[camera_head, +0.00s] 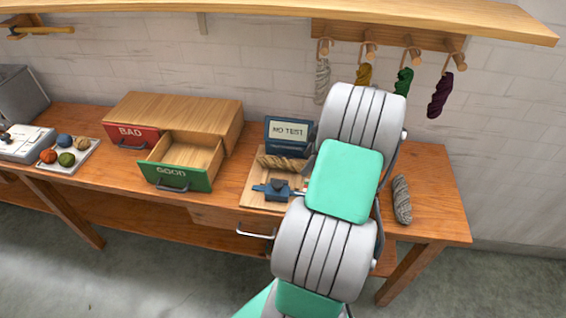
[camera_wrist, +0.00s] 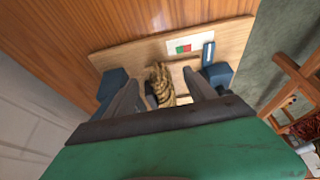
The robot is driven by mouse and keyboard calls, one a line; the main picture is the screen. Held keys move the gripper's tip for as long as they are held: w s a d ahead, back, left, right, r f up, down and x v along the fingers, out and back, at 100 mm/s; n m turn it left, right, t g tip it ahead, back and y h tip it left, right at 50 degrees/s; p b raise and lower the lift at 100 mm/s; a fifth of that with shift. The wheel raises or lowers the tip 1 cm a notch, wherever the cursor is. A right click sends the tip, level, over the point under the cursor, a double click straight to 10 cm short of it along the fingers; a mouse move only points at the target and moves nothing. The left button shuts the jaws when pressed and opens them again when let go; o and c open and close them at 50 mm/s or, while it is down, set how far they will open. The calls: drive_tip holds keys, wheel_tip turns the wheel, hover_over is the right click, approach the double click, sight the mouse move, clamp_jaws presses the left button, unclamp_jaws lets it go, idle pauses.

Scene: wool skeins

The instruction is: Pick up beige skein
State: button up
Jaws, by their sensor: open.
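A beige, tan-toned twisted skein (camera_head: 283,163) lies on a pale wooden board (camera_head: 256,192) on the bench. In the head view its right end is near my arm. In the wrist view the skein (camera_wrist: 161,88) lies lengthwise between the two fingers of my gripper (camera_wrist: 159,79). The fingers stand apart, one on each side of it, and the jaws are open. I cannot tell how far above the skein the fingertips are. My gripper is hidden behind my arm in the head view.
A blue test device (camera_head: 289,132) and a blue vise (camera_head: 272,189) flank the skein. A grey skein (camera_head: 402,200) lies at the bench's right. Several skeins hang from a peg rack (camera_head: 390,45). The GOOD drawer (camera_head: 176,178) stands open; the BAD drawer (camera_head: 131,136) looks closed.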

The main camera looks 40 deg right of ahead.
drive_tip(key=shift+x, duration=0.85)
clamp_jaws()
